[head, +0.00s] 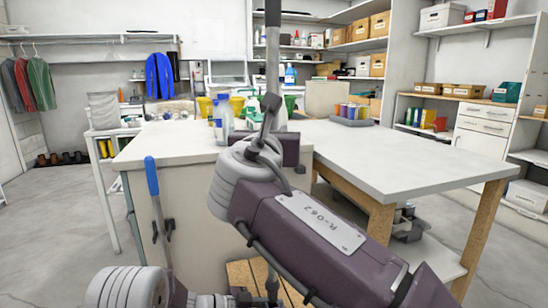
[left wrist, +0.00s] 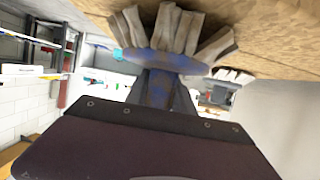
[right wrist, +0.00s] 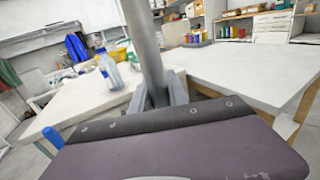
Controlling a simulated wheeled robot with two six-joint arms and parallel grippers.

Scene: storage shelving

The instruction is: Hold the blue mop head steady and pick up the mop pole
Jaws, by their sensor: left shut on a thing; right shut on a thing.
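The grey mop pole (head: 272,50) stands about upright in the head view, with its top out of frame. My right gripper (head: 269,112) is shut on it above the white table's near edge. The pole (right wrist: 142,40) also runs up between the fingers in the right wrist view, leaning slightly. The mop head (left wrist: 165,58) has a blue centre and pale grey strands, and shows in the left wrist view. My left gripper (left wrist: 165,92) is shut on its blue part. My arm mostly hides the mop head in the head view, and I cannot tell whether pole and head are joined.
The white table (head: 440,145) stands right ahead, beside a white counter (head: 180,145). A blue-handled tool (head: 152,178) leans at the counter's front. Bottles (head: 222,122) and a tray of coloured cups (head: 352,113) stand on top. Shelves line the back; grey floor lies open at left.

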